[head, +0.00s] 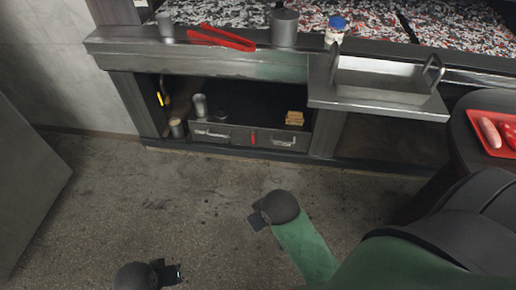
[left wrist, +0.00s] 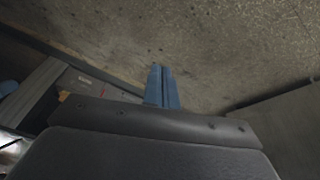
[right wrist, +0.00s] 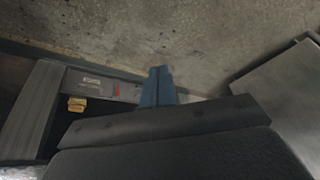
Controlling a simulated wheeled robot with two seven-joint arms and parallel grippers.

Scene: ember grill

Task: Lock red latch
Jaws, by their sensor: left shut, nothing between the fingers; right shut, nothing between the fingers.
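The red latch (head: 253,137) is a small upright red piece on the front of a grey case between two metal handles. The grey case (head: 232,137) sits in the open bay under the grill counter. The latch also shows in the right wrist view (right wrist: 117,89), left of the fingers. My right gripper (head: 257,219) is shut and empty over the floor, in front of the case and apart from it. Its blue fingers show together in the right wrist view (right wrist: 158,86). My left gripper (head: 171,272) is shut and empty, low at the bottom; its fingers show in the left wrist view (left wrist: 161,88).
A small stack of tan blocks (head: 295,118) and a metal cup (head: 200,106) are at the case. A red tray (head: 508,152) is at right. Floor before the case is clear.

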